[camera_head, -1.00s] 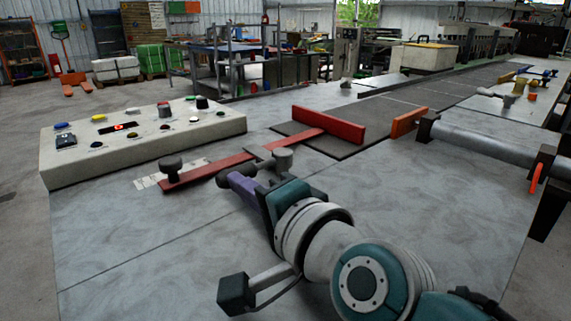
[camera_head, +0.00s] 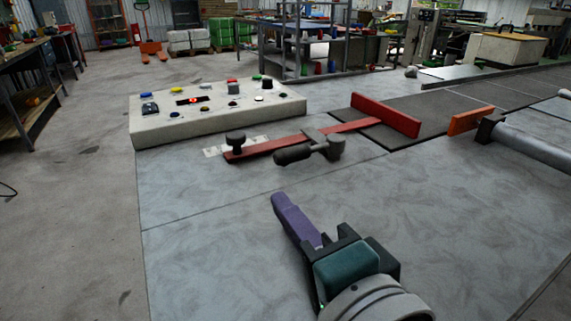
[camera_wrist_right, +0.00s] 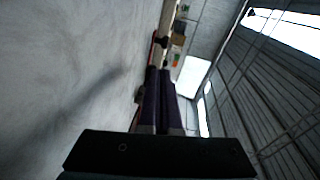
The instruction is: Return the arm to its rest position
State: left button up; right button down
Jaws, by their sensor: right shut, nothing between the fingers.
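My right gripper (camera_head: 284,204) has purple fingers and comes in from the lower right in the head view. It is low over the grey machine table, apart from the red guide bar. Its fingers lie together with nothing between them; they also show closed in the right wrist view (camera_wrist_right: 158,75). My left gripper is not in view.
A red guide bar (camera_head: 275,142) with dark knobs and a red fence (camera_head: 385,115) lies beyond my gripper. A cream control panel (camera_head: 165,130) with several buttons stands at the back left. An orange block (camera_head: 470,121) and metal roller (camera_head: 535,149) are at right. The near grey table (camera_head: 220,240) is clear.

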jog(key=shift+s+a+r, duration=0.1)
jog(key=shift+s+a, duration=0.05)
jog(key=shift+s, duration=0.25)
jog(key=shift+s+r+n+g+p, duration=0.15)
jog(key=shift+s+n+g+p, duration=0.25)
jog(key=shift+n, duration=0.2)
jog(key=s+n+g+p, duration=0.1)
jog(key=s+d+n+g+p, duration=0.1)
jog(key=n, duration=0.1)
jog(key=s+d+n+g+p, duration=0.1)
jog(key=n, duration=0.1)
jog(key=shift+s+d+r, duration=0.1)
jog(key=shift+s+d, duration=0.15)
jog(key=shift+s, duration=0.05)
jog(key=s+d+n+g+h+p, duration=0.1)
jog(key=s+d+n, duration=0.1)
jog(key=s+d+n+g+p, duration=0.1)
jog(key=s+d+n+g, duration=0.1)
jog(key=s+d, duration=0.1)
jog(key=shift+s+d+f+g+h+p, duration=0.2)
jog(key=shift+s+g+h+p, duration=0.1)
jog(key=shift+s+h, duration=0.1)
jog(key=s+d+r+n+g+h+p, duration=0.3)
jog(key=s+d+n+g+h, duration=0.1)
jog(key=s+d, duration=0.55)
notch_tip(320, 180, up, 37)
jog(key=p, duration=3.7)
jog(key=shift+w+d+r, duration=0.15)
jog(key=shift+d+r, duration=0.05)
jog(key=shift+d, duration=0.05)
